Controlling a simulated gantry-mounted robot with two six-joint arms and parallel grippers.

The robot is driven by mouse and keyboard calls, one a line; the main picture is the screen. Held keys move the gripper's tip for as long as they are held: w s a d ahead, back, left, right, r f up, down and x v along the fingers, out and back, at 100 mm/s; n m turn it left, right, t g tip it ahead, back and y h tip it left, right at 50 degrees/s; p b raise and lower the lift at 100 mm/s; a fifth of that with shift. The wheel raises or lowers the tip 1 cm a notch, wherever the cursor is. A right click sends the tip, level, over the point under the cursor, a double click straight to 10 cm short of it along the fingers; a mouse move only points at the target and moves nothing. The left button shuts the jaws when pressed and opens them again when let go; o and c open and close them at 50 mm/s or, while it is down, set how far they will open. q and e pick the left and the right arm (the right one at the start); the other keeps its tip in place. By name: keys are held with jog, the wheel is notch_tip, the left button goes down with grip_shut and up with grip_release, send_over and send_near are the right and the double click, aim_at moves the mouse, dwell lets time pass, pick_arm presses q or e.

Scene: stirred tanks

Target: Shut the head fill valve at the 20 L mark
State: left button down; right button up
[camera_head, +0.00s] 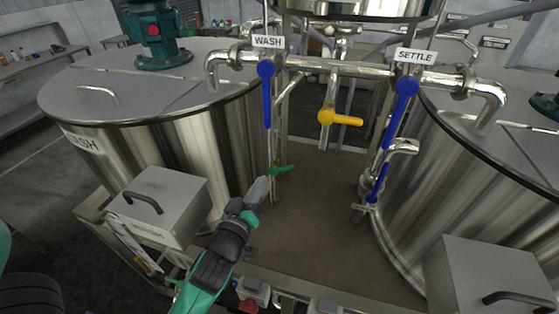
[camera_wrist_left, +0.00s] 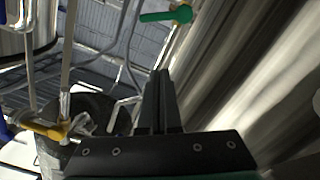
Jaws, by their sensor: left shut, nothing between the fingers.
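A green lever valve (camera_head: 282,169) sits on a thin upright pipe beside the left tank. It also shows at the top of the left wrist view (camera_wrist_left: 165,16). A yellow lever valve (camera_head: 340,119) hangs under the middle of the crosspipe, its lever level and pointing right; a yellow lever also shows in the left wrist view (camera_wrist_left: 45,130). No label naming the head fill valve is readable, nor is a 20 L mark. Part of a steel vessel (camera_head: 360,8) shows at the top. My left gripper (camera_head: 262,185) is shut and empty, just below-left of the green lever, apart from it.
Blue levers hang below the WASH (camera_head: 267,42) and SETTLE (camera_head: 415,56) labels. Large steel tanks stand left (camera_head: 185,130) and right (camera_head: 440,190). A lidded steel box (camera_head: 160,205) is left of my left gripper. The brown deck (camera_head: 320,220) between the tanks is mostly clear.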

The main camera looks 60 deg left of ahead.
pick_arm(q)
jog(key=p, duration=0.1)
send_over(284, 169)
jog(key=s, duration=0.4)
jog(key=f, duration=0.1)
jog(key=w+d+f, duration=0.1)
jog(key=w+f, duration=0.1)
jog(key=f, duration=0.1)
jog(key=shift+d+b, duration=0.2)
jog(key=shift+b, duration=0.2)
pick_arm(e)
jog(key=shift+h, duration=0.3)
